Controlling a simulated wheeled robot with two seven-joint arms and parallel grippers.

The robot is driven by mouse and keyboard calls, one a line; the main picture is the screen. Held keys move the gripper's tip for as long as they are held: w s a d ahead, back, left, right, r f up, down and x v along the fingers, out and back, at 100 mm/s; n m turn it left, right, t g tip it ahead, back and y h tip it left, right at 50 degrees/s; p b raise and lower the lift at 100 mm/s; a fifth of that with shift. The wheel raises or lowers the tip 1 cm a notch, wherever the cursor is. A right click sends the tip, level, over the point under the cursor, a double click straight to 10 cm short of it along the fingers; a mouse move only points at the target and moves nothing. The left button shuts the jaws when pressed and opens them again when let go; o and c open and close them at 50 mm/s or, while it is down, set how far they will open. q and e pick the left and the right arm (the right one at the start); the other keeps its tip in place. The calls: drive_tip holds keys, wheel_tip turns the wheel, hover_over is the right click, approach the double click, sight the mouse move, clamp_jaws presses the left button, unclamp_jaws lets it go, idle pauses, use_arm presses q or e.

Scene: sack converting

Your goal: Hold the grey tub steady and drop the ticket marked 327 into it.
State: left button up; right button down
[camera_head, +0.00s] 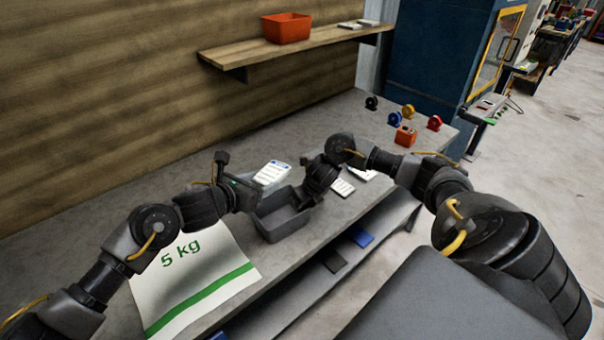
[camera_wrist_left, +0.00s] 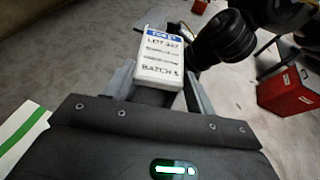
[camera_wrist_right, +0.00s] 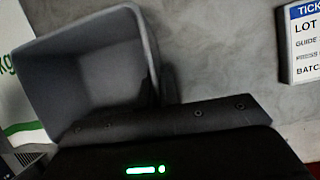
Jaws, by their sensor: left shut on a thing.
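My left gripper (camera_head: 255,187) is shut on a white ticket (camera_head: 272,173) with a blue top band. In the left wrist view the ticket (camera_wrist_left: 160,58) stands between the fingers; its lot line looks like 327, but it is small. The open grey tub (camera_head: 284,228) is on the bench just below and beside this ticket. My right gripper (camera_head: 312,192) is at the tub's right rim. In the right wrist view the tub (camera_wrist_right: 85,70) looks empty, and a dark finger is against its wall; whether the jaws are closed on it is unclear.
Other tickets (camera_head: 342,187) lie on the bench right of the tub; one shows in the right wrist view (camera_wrist_right: 305,45), its number cut off. A 5 kg sack (camera_head: 190,275) lies at left. Coloured reels and an orange box (camera_head: 405,136) are far right. A shelf (camera_head: 300,42) holds an orange bin.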

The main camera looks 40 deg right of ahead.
use_arm(q)
wheel_tip(320, 180, down, 6)
idle(0.5)
drive_tip(key=o, duration=1.1)
drive_tip(key=shift+a, duration=0.1)
drive_tip(key=shift+c, duration=0.2)
drive_tip(key=v, duration=1.2)
drive_tip(key=shift+f, duration=0.1)
use_arm(e)
drive_tip(key=c, duration=1.5)
unclamp_jaws()
drive_tip(key=shift+c, duration=0.2)
